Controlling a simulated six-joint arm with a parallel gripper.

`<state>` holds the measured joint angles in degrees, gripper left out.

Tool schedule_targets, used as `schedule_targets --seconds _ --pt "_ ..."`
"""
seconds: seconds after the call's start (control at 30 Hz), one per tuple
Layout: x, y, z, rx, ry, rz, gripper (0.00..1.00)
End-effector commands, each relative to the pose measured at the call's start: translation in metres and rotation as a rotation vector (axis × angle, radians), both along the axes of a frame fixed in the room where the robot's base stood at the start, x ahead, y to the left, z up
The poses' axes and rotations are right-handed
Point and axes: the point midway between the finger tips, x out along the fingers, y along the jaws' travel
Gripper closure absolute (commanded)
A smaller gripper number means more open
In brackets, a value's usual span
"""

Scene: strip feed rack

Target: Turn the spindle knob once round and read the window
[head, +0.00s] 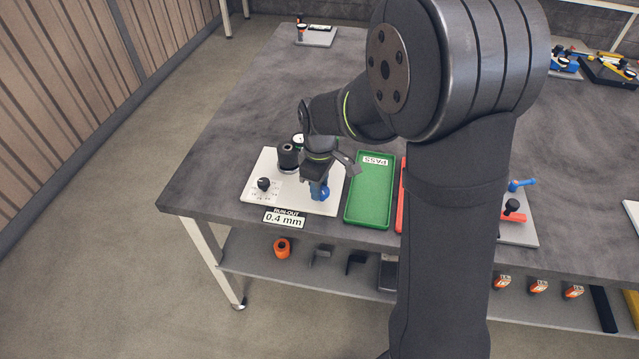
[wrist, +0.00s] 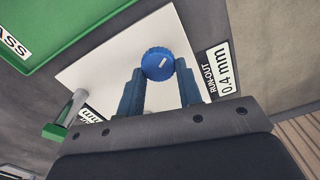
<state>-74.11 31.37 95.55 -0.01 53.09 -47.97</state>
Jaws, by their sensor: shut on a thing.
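The blue spindle knob (head: 320,193) stands at the front right of a white plate (head: 322,207) on the bench. A sign (head: 284,218) at the plate's front edge reads "RUN-OUT 0.4 mm".
A black pointer knob (head: 264,184) with a printed scale and a dark cylinder (head: 287,157) stand on the same plate. A green "PASS" tray (head: 370,207) lies empty to the right, with a red tray (head: 403,178) beyond, mostly hidden by my arm. Bare bench lies to the left.

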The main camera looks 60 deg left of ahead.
Motion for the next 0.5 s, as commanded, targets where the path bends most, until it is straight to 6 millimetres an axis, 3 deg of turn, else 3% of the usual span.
schedule_targets --seconds 0.23,0.27,0.33,0.5 --pt "0.0002 0.0004 0.0007 0.001 0.0 -0.001 0.9" --pt "0.0002 0.0004 0.0007 0.001 0.0 -0.001 0.62" --pt "0.0003 0.0003 0.0006 0.001 0.0 -0.001 0.48" --pt "0.0001 0.0002 0.0003 0.001 0.0 -0.001 0.46"
